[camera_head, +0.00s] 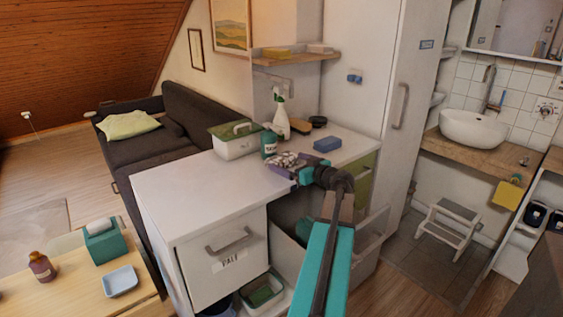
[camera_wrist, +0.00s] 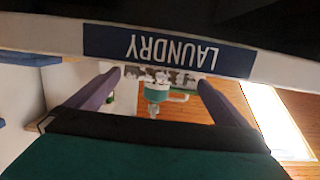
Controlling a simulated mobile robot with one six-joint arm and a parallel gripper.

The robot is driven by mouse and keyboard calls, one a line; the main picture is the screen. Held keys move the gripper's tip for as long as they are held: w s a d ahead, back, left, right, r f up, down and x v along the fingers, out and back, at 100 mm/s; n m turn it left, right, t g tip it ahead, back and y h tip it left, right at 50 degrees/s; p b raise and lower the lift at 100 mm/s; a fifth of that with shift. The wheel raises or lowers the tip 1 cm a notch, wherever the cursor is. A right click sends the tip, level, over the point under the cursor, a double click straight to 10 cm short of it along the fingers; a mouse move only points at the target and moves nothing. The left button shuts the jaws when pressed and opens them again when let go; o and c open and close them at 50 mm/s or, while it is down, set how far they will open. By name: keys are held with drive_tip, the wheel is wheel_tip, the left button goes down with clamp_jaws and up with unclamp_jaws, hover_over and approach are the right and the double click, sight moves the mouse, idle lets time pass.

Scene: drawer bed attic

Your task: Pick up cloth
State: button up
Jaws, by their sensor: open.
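A pulled-out drawer (camera_head: 365,245) is below my arm. A LAUNDRY label (camera_wrist: 168,50) crosses the wrist view upside down.

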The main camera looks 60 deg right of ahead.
sight(276, 156)
drive_tip(key=shift+x, duration=1.9)
drive_tip(key=shift+p+x, duration=0.75)
drive_tip(key=shift+x, duration=1.9)
drive_tip(key=c, duration=0.9)
drive_tip(key=shift+r, duration=0.15)
